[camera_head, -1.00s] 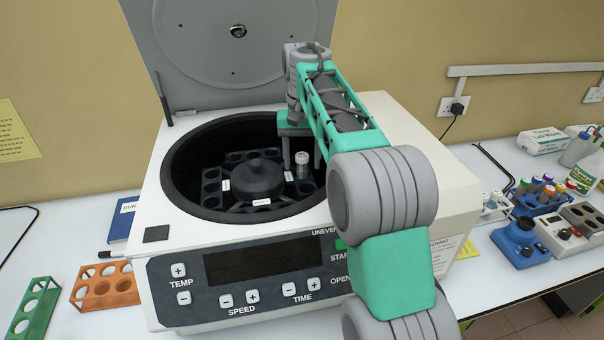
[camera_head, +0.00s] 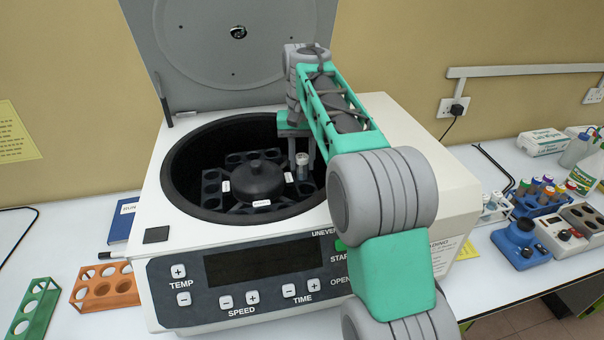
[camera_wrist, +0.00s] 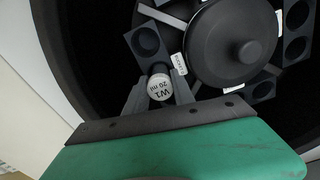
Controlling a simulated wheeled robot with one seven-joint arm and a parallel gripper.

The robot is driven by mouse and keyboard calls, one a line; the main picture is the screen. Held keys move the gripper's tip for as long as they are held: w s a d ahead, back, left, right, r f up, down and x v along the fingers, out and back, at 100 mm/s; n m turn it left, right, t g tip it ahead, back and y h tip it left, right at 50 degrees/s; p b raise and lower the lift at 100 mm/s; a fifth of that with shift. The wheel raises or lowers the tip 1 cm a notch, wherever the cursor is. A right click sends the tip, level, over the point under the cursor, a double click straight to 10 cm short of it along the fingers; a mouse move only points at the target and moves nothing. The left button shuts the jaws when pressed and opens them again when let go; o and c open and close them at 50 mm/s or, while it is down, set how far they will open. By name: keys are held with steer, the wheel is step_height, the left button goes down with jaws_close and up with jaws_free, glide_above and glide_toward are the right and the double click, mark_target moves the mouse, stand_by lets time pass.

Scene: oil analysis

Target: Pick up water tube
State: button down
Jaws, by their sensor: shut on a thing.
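The water tube (camera_head: 302,160) has a white cap and stands upright at the right side of the centrifuge rotor. In the wrist view its cap (camera_wrist: 160,87) reads "W1 20 ml". My gripper (camera_head: 301,158) reaches down into the open centrifuge bowl, and its fingers (camera_wrist: 159,92) are shut on the tube, one on each side. The tube's lower part is hidden, so I cannot tell whether it is still seated in a rotor hole. The black rotor (camera_head: 258,180) has a round central knob and several holders with small white labels.
The centrifuge (camera_head: 400,120) has its lid (camera_head: 235,40) raised, and the bowl wall surrounds my gripper closely. An orange rack (camera_head: 106,287) and a green rack (camera_head: 36,305) stand at left. A blue rack with capped tubes (camera_head: 540,200) and small devices stand at right.

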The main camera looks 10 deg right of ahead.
steer(key=shift+r, duration=0.15)
step_height(320, 180, up, 9)
steer(key=shift+w+r+p, duration=0.1)
steer(key=shift+r+p, duration=0.1)
steer(key=shift+p, duration=0.7)
steer(key=shift+r, duration=0.2)
steer(key=shift+r, duration=0.1)
